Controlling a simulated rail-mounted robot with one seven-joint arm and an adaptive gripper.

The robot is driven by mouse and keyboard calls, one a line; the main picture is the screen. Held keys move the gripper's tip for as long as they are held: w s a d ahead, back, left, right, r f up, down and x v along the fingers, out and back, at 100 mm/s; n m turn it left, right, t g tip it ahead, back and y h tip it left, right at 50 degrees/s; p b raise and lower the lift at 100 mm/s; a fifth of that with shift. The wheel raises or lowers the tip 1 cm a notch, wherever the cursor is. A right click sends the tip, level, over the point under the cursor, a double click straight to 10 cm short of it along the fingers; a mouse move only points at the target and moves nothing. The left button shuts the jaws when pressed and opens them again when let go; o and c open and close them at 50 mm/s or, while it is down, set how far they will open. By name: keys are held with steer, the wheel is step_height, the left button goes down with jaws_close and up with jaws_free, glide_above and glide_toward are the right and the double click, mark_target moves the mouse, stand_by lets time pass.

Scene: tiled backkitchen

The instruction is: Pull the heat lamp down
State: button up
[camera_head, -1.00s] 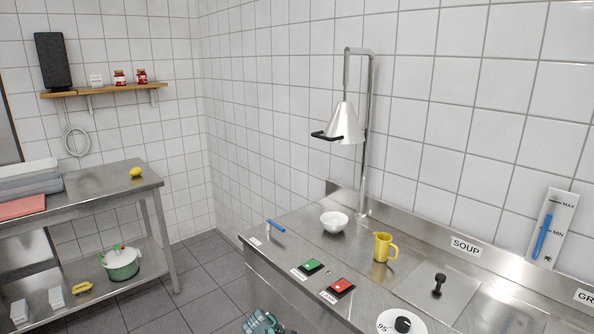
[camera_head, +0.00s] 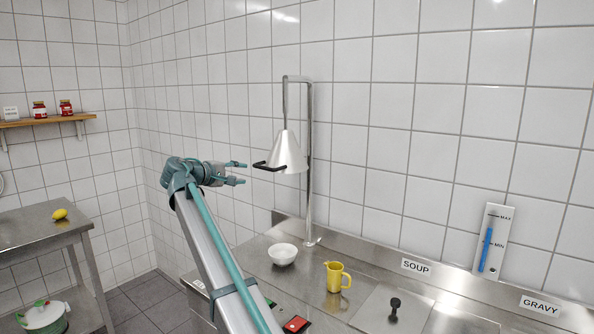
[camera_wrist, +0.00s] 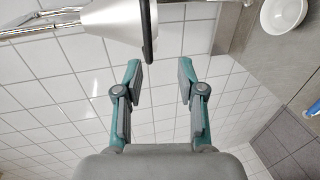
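The heat lamp (camera_head: 288,153) is a silver cone hanging from a steel post above the counter, with a black handle (camera_head: 268,167) on its left side. My gripper (camera_head: 241,173) is just left of the handle at about its height, pointing toward it. In the wrist view my gripper (camera_wrist: 160,82) has its fingers apart with nothing between them. The black handle (camera_wrist: 149,35) lies ahead of the fingertips, with the lamp's cone (camera_wrist: 110,18) to its left. Finger and handle look apart.
On the counter below stand a white bowl (camera_head: 283,254) and a yellow jug (camera_head: 337,277). A soup lid with a black knob (camera_head: 394,308) lies to the right. The lamp's post (camera_head: 309,165) stands near the tiled wall. The air left of the lamp is clear apart from my arm.

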mark_target(262, 168)
steer(key=p+x, duration=0.1)
steer(key=x, duration=0.2)
steer(key=r+p+x, duration=0.1)
steer(key=x, duration=0.3)
steer(key=r+p+x, duration=0.1)
steer(key=x, duration=0.3)
steer(key=shift+d, duration=0.3)
jaws_close()
